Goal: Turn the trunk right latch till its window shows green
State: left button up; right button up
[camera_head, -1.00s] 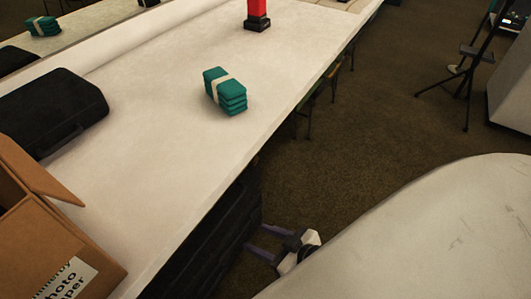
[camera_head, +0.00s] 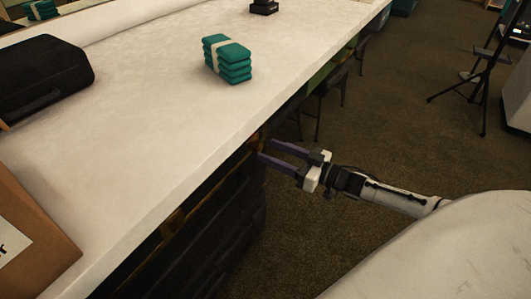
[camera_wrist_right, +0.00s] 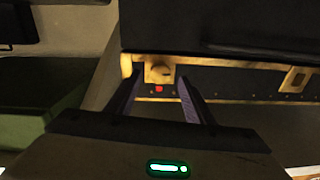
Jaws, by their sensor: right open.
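The black trunk with brass edging (camera_wrist_right: 240,52) sits under the table in the right wrist view. In the head view its dark side (camera_head: 225,240) shows below the table edge. A brass latch (camera_wrist_right: 158,71) is on its front, with a small red window (camera_wrist_right: 159,88) just below it. My right gripper (camera_wrist_right: 160,84) is open, its two dark purple fingers on either side of the latch in the picture. I cannot tell whether they touch it. In the head view the right gripper (camera_head: 268,151) points at the gap under the table edge. My left gripper is out of view.
The white table (camera_head: 130,130) overhangs the trunk. On it are a teal banded stack (camera_head: 228,62), a black case (camera_head: 40,78) and a cardboard box (camera_head: 30,240). A second brass fitting (camera_wrist_right: 297,78) is on the trunk's right. Carpet (camera_head: 385,145) is open at right.

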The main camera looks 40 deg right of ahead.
aim_at(257, 146)
jog(key=shift+b+x, duration=0.3)
jog(key=shift+x, duration=1.2)
jog(key=c, duration=1)
jog(key=shift+c, duration=0.2)
